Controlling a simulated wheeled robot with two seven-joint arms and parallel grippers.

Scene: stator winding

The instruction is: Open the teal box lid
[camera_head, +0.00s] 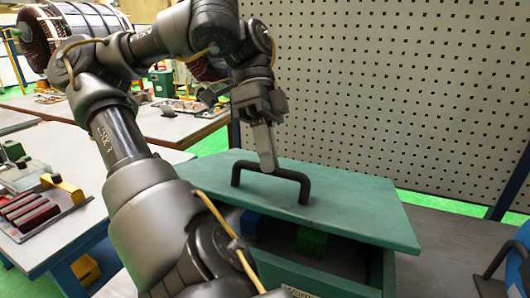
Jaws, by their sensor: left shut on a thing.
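The teal box (305,272) stands on the grey surface at the lower middle. Its flat teal lid (350,212) is raised off the front rim, leaving an opening under its near edge. A blue block (253,224) and a green block (311,240) show inside, partly shaded by the lid. A dark bar handle (293,174) sits on top of the lid. My left arm hides the left part of the box. My right gripper is out of view.
A grey perforated panel (400,90) rises behind the box. A table at left holds a tray of dark red parts (30,215) and a yellow piece (67,190).

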